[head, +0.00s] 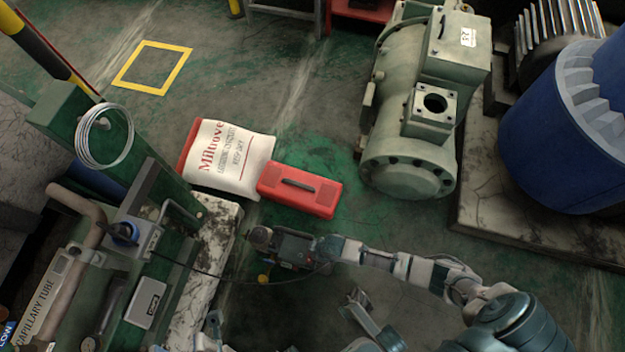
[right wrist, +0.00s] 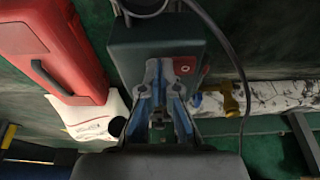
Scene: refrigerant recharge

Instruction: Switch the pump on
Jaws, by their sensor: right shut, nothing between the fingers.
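The pump (head: 288,246) is a small dark unit on the green floor, in front of the red case, with a rounded end at its left. In the right wrist view its dark green housing (right wrist: 150,48) fills the upper middle, with a red switch (right wrist: 185,65) on the near face. My right gripper (right wrist: 160,68) is shut and empty, its tips just left of the switch; I cannot tell whether they touch the housing. In the head view my right arm reaches in from the right and partly covers the pump. My left gripper is not clearly made out at the bottom edge.
A red case (head: 300,190) and a white printed bag (head: 228,158) lie behind the pump. A black hose (right wrist: 228,45) curves past it. Green pipework (head: 130,245) stands at left, a large grey-green machine (head: 412,155) behind right. Floor between is clear.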

